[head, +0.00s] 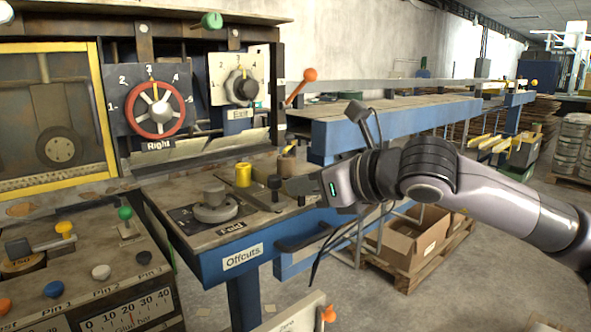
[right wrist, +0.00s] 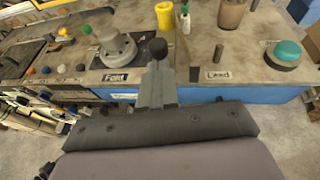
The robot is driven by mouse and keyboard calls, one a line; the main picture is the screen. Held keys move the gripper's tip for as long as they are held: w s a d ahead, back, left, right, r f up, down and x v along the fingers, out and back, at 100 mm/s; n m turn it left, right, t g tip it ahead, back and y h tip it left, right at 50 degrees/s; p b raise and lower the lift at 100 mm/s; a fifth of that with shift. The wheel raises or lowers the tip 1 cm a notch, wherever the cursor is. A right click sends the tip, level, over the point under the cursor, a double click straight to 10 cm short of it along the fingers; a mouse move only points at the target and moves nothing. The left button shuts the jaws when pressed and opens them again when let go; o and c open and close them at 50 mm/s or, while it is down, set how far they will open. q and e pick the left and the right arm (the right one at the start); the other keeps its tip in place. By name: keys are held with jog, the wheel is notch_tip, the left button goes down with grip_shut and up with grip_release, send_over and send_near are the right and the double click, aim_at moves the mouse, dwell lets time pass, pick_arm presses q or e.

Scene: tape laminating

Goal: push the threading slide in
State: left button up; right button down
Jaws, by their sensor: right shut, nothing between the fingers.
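No label that I can read names the threading slide. A black ball knob (head: 275,182) stands on the worktop beside a flat metal strip (head: 252,196), and I cannot tell for sure that it is the slide's handle. In the right wrist view the knob (right wrist: 157,47) shows just beyond my fingertips. My right gripper (head: 288,186) is shut and empty, low over the worktop and close to the knob's right side in the head view. In the right wrist view its fingers (right wrist: 157,78) point toward the knob; whether they touch it is unclear. My left gripper is not in view.
A grey round Fold knob (head: 215,207) and a yellow cylinder (head: 243,174) stand to the left. A brown cup (head: 287,166) is just behind my gripper. A teal button (right wrist: 287,54) is at the right. An orange-knobbed lever (head: 309,75) rises behind. The floor in front is mostly clear.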

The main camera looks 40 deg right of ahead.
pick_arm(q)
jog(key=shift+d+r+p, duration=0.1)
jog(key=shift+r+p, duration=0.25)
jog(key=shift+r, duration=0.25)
pick_arm(e)
jog(key=shift+w+a, duration=0.15)
jog(key=shift+w, duration=0.7)
send_near(250, 168)
jog(key=w+f, duration=0.1)
jog(key=w+a+f, duration=0.1)
jog(key=shift+w+a+f, duration=0.2)
jog(key=shift+a+f, duration=0.05)
jog(key=shift+a, duration=0.1)
jog(key=w+b, duration=0.1)
jog(key=w, duration=0.2)
jog(key=shift+w+a, duration=0.1)
jog(key=shift+w, duration=0.1)
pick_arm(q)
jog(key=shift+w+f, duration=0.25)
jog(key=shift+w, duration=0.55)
pick_arm(e)
jog(key=shift+s+r, duration=0.1)
jog(key=shift+r, duration=0.05)
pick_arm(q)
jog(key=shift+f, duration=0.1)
